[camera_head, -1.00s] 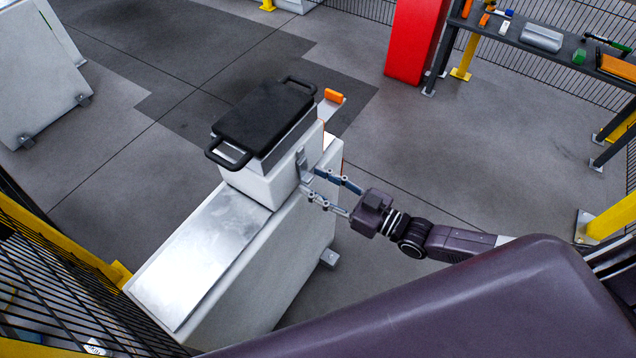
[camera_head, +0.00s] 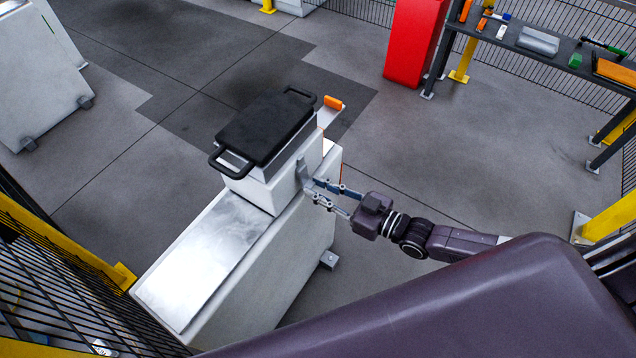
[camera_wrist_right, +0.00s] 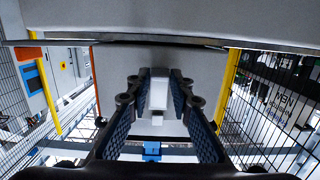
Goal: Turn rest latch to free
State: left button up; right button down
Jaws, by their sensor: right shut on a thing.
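The rest latch (camera_head: 303,174) is a small grey metal lever on the right side of a white block (camera_head: 262,190) that carries a black plate with two handles (camera_head: 265,128). My right gripper (camera_head: 312,188) reaches it from the right, its fingers closed on the latch. In the right wrist view, a pale upright piece (camera_wrist_right: 158,92), apparently the latch, stands between the two dark finger pads (camera_wrist_right: 158,108). The fingers partly hide the latch in the head view. My left gripper is not in view.
The block stands on a white pedestal (camera_head: 285,262) with a bare metal top (camera_head: 205,258). An orange piece (camera_head: 333,103) sits behind the block. A yellow-framed mesh fence (camera_head: 60,240) runs at lower left. A red cabinet (camera_head: 415,42) and a tool table (camera_head: 560,52) stand behind; the floor between is clear.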

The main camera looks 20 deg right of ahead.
notch_tip(320, 180, up, 8)
jog(key=s+g+h+p, duration=0.1)
jog(key=g+h+p, duration=0.8)
jog(key=p, duration=1.3)
jog(key=shift+d+r+g+p, duration=0.15)
jog(key=shift+d+g+p, duration=0.2)
jog(key=shift+g, duration=0.95)
jog(key=c, duration=1.7)
grip_release()
